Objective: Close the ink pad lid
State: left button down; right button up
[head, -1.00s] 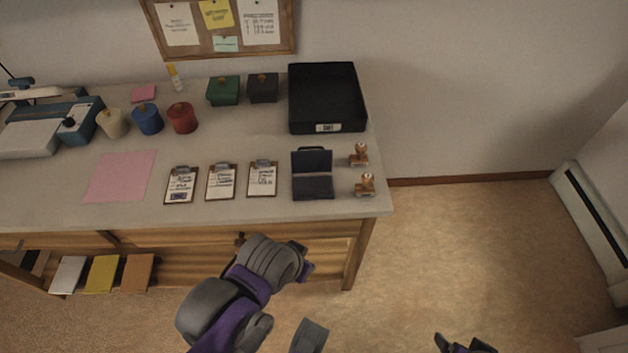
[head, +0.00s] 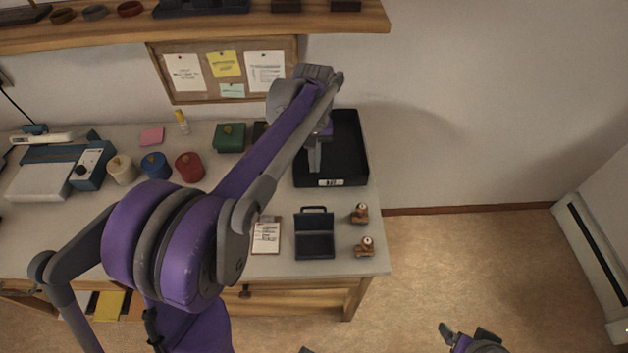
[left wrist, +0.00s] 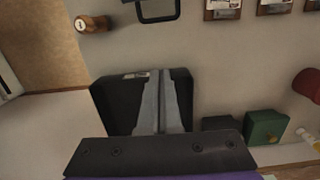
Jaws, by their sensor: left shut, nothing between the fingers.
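The ink pad (head: 315,246) stands open near the table's front right part, its dark lid (head: 314,222) raised at the back with a handle loop on top. Part of it shows at the top of the left wrist view (left wrist: 157,12). My left gripper (head: 314,168) is shut and empty, pointing down over the black tray, behind the ink pad and apart from it. Its fingers also show in the left wrist view (left wrist: 161,75). My right gripper (head: 447,332) shows partly at the bottom right, over the floor; its jaw state is unclear.
The black tray (head: 357,170) lies behind the ink pad. Two wooden stamps (head: 360,213) (head: 365,247) stand to its right, and a clipboard (head: 266,238) lies to its left. A shelf (head: 350,18) hangs above. My left arm hides the table's left middle.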

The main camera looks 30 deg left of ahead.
aim_at(314, 218)
pick_arm(q)
jog(key=f, duration=0.6)
jog(key=s+f+b, duration=0.1)
jog(key=f, duration=0.3)
jog(key=shift+d+f, duration=0.1)
jog(key=shift+d, duration=0.25)
jog(key=shift+s+d+r+p, duration=0.2)
jog(key=shift+s+d+r, duration=0.15)
jog(key=shift+s, duration=0.25)
jog(key=shift+s+d+r+p, duration=0.2)
jog(key=shift+s+d+r, duration=0.05)
jog(key=shift+s+r, duration=0.25)
jog(key=shift+s+d+r, duration=0.2)
jog(key=shift+s+d, duration=0.1)
jog(key=shift+s, duration=0.25)
jog(key=shift+s+d+r+t, duration=0.1)
jog(key=shift+s+r+t, duration=0.1)
jog(key=shift+t, duration=0.2)
